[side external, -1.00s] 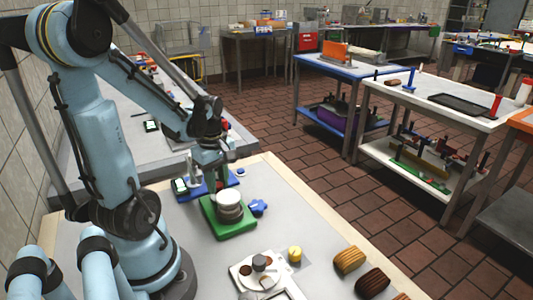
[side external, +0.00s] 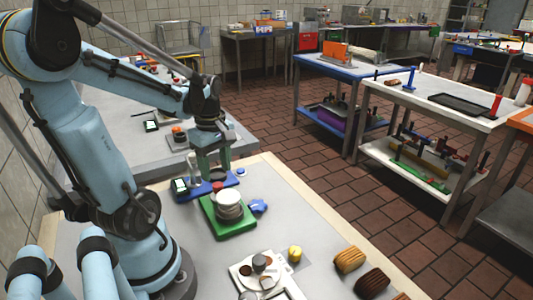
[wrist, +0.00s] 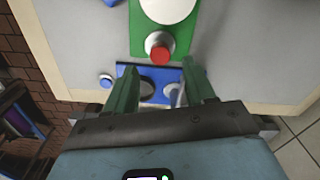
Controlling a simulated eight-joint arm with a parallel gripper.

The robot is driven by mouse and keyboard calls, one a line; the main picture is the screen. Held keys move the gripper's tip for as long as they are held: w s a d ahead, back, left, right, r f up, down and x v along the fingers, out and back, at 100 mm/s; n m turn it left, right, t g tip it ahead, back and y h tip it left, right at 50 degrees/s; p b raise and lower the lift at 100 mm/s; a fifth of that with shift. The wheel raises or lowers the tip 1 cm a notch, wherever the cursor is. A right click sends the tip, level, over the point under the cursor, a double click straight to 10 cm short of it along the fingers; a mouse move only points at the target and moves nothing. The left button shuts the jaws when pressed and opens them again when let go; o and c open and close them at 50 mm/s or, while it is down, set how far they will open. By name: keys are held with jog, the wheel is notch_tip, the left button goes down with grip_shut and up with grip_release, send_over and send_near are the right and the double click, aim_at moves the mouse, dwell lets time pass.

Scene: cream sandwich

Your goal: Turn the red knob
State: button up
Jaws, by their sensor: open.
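The red knob (wrist: 160,52) sits on a silver collar at the end of a green base (wrist: 150,36) in the wrist view. In the side external view a small part of the red knob (side external: 218,187) shows behind the white round stack (side external: 228,205) on the green base (side external: 236,228). My gripper (wrist: 161,74) is open and empty, its green fingers pointing toward the knob, which lies beyond and between the fingertips in the picture. In the side external view my gripper (side external: 213,160) hangs over the blue plate, just behind the green base.
A blue plate (side external: 220,183) with small fittings adjoins the green base. A blue item (side external: 258,206) lies to its right. A white plate (side external: 246,274), a yellow piece (side external: 295,252) and brown pieces (side external: 350,259) lie nearer.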

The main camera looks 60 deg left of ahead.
aim_at(218, 184)
notch_tip(218, 184, up, 8)
jog(key=shift+f, duration=0.2)
dwell(0.5)
jog(key=w+d+f+g+y, duration=0.1)
jog(key=d+y, duration=0.3)
jog(key=d, duration=0.1)
jog(key=shift+x, duration=6.05)
jog(key=shift+w+a, duration=0.1)
jog(key=shift+a, duration=0.05)
grip_shut()
jog(key=shift+m+t, duration=0.5)
jog(key=shift+m, duration=1.1)
